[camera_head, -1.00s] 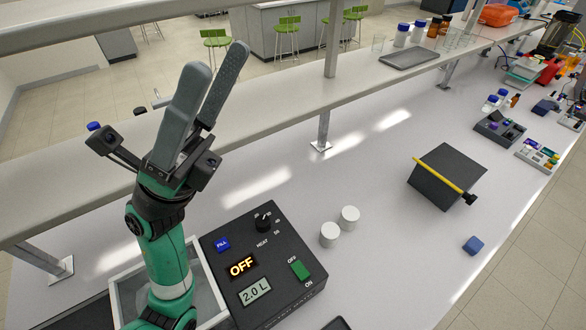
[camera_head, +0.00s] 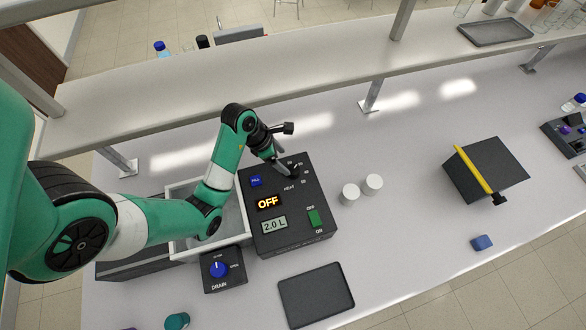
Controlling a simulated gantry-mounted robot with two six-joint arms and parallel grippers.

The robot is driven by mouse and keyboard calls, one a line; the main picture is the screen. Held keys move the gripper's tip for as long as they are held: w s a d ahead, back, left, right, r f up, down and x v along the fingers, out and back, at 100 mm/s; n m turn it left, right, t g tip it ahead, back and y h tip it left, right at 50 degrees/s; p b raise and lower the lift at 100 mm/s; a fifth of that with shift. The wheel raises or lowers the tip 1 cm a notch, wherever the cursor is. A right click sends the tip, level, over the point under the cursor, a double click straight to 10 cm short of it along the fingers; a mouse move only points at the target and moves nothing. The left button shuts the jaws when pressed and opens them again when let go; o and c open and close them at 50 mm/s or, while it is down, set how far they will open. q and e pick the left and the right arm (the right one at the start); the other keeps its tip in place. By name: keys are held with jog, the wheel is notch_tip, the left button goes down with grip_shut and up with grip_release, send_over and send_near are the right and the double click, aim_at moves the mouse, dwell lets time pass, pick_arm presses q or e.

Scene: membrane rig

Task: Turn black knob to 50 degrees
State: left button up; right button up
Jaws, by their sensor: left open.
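The black knob (camera_head: 296,168) is on the black control box (camera_head: 325,232), at its upper right above the HEAT label. It is small and partly hidden by my gripper, so I cannot read its angle. My left gripper (camera_head: 286,170) points down at the knob, with its open fingers beside or around it. I cannot tell whether they touch it. The box's display (camera_head: 268,203) reads OFF and a second display (camera_head: 274,224) reads 2.0 L. My right gripper is not in view.
A blue FILL button (camera_head: 256,181) and a green switch (camera_head: 314,218) share the box. A basin (camera_head: 243,238) and a DRAIN box (camera_head: 223,284) with a blue knob stand left. White jars (camera_head: 350,194) stand right. A dark tray (camera_head: 316,295) lies in front. A shelf (camera_head: 300,92) runs behind.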

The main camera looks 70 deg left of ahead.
aim_at(293, 169)
pick_arm(q)
jog(key=b+x, duration=0.1)
jog(key=x, duration=0.6)
jog(key=shift+w+f, duration=0.2)
jog(key=shift+f, duration=0.15)
grip_shut()
jog(key=shift+r, duration=0.1)
